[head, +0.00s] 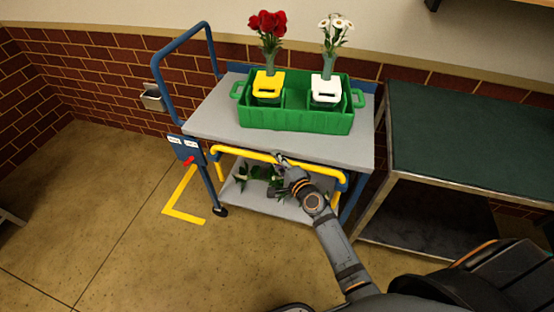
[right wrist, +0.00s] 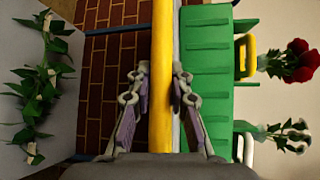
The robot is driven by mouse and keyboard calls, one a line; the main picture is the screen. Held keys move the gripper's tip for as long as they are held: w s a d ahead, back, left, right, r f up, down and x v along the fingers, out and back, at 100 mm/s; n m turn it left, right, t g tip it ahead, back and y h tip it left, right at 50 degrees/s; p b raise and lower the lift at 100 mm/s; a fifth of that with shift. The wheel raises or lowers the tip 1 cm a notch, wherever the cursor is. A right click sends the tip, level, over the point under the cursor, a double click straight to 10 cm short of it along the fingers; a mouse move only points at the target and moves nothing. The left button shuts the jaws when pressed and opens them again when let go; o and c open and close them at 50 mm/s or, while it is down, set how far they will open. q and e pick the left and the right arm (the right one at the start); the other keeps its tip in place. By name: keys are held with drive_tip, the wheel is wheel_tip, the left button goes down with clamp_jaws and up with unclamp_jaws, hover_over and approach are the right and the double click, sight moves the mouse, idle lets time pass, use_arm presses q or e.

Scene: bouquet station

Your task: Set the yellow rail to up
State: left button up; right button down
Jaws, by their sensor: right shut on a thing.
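The yellow rail (head: 240,152) runs along the front of the cart, just below its top shelf's front edge, with bent ends at both sides. My right gripper (head: 281,160) is at the middle of the rail and shut on it. In the right wrist view the rail (right wrist: 162,45) passes between the two fingers of the gripper (right wrist: 160,90). The fingers hide a short part of the rail in the head view. My left gripper is not in view.
The cart's grey top shelf (head: 215,115) carries a green crate (head: 295,118) with red and white flowers in vases. Greenery (head: 253,174) lies on the lower shelf. A dark green table (head: 460,130) stands close at the right. The floor at the left is clear around a yellow floor mark (head: 175,202).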

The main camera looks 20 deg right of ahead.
wheel_tip(320, 180, up, 14)
drive_tip(key=p, duration=1.1)
drive_tip(key=shift+w+f, duration=0.15)
drive_tip(key=shift+f, duration=0.05)
drive_tip(key=c, duration=1.2)
unclamp_jaws()
drive_tip(key=shift+r, duration=0.1)
drive_tip(key=shift+f, duration=0.2)
drive_tip(key=v, duration=1.2)
